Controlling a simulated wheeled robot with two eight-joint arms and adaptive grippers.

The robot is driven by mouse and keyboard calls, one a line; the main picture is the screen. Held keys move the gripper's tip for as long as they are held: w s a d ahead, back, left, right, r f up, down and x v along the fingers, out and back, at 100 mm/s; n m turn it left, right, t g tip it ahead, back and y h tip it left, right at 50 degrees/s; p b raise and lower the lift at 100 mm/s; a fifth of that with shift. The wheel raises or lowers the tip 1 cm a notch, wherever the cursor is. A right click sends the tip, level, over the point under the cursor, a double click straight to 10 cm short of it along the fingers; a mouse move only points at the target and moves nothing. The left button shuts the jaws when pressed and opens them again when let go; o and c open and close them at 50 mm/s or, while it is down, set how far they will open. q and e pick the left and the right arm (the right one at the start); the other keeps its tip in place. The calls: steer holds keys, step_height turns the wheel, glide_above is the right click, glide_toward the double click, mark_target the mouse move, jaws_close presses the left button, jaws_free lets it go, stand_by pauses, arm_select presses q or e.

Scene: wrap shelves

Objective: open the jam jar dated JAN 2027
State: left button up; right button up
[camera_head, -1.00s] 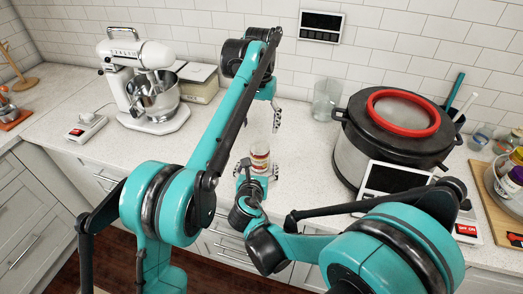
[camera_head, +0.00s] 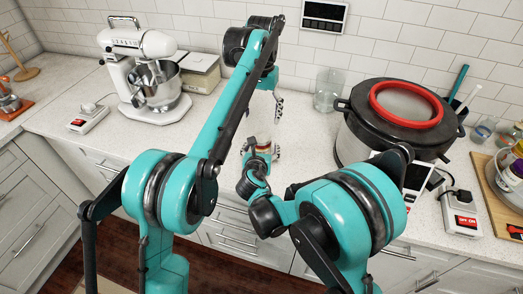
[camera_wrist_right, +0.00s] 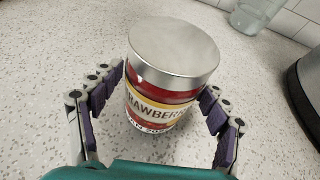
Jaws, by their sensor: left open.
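The jam jar (camera_wrist_right: 163,85) stands upright on the counter, with a silver lid and a red, white and yellow label reading part of "STRAWBERRY". A date line starting like "JAN 202" shows below; its last digit is unclear. In the head view the jar (camera_head: 263,141) is small and mostly hidden by my grippers. My right gripper (camera_wrist_right: 163,88) is open around the jar's body, one finger at each side, with a small gap at the left finger. My left gripper (camera_head: 265,113) is open, pointing down above the jar, and partly hidden by its own arm.
A white stand mixer (camera_head: 150,75) is at the left, with a red-switched box (camera_head: 88,118) beside it. A clear glass (camera_head: 328,90) stands behind the jar. A large cooker with a red ring (camera_head: 400,125) is at the right. The counter left of the jar is clear.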

mark_target(261, 136)
jaws_close()
arm_select(q)
steer(key=m, duration=0.5)
steer(key=shift+m, duration=0.4)
steer(key=m, duration=0.4)
steer(key=shift+m, duration=0.4)
steer(key=m, duration=1.6)
steer(key=shift+f, duration=4)
